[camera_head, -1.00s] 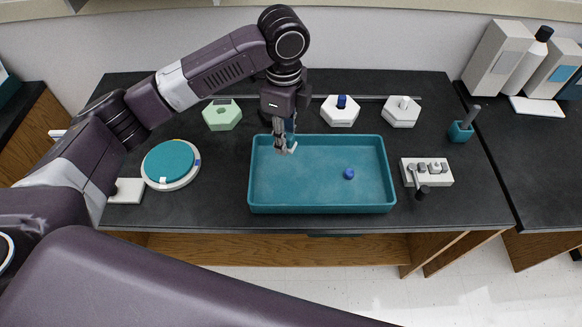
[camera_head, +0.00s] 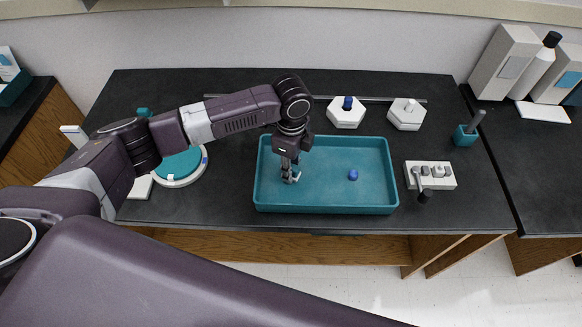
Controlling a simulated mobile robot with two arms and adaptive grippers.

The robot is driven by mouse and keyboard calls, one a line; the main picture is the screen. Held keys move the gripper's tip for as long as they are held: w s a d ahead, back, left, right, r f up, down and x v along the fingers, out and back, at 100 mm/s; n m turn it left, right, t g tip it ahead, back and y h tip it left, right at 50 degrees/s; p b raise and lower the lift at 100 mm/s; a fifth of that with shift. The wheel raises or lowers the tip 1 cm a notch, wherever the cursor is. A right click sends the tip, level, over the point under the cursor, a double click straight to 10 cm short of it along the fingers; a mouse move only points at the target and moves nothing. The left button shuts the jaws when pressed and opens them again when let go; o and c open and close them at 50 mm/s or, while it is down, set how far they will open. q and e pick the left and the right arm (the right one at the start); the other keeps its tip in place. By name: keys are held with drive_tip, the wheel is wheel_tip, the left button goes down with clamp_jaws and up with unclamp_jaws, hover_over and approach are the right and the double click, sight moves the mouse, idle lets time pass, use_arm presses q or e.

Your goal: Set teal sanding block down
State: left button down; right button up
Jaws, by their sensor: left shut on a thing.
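My left gripper (camera_head: 290,178) points down into the left part of the teal tray (camera_head: 388,207). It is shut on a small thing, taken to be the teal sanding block. The block is mostly hidden by the fingers and blends with the tray's colour, so I cannot make out its outline or whether it touches the tray floor. A small blue piece (camera_head: 353,175) lies in the tray, right of the gripper and apart from it. My right gripper is not in view.
Two white hexagonal holders, one with a blue piece (camera_head: 347,104) and one with a pale peg (camera_head: 409,106), stand behind the tray. A grey-white rack (camera_head: 440,180) and a teal cup (camera_head: 465,136) stand right. A round teal-topped disc (camera_head: 180,167) is left, partly behind my arm.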

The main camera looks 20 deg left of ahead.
use_arm(q)
drive_tip(key=shift+f, duration=0.1)
drive_tip(key=c, duration=1.6)
unclamp_jaws()
wheel_tip(320, 180, up, 12)
drive_tip(key=shift+r+b, duration=0.15)
drive_tip(key=shift+b, duration=0.95)
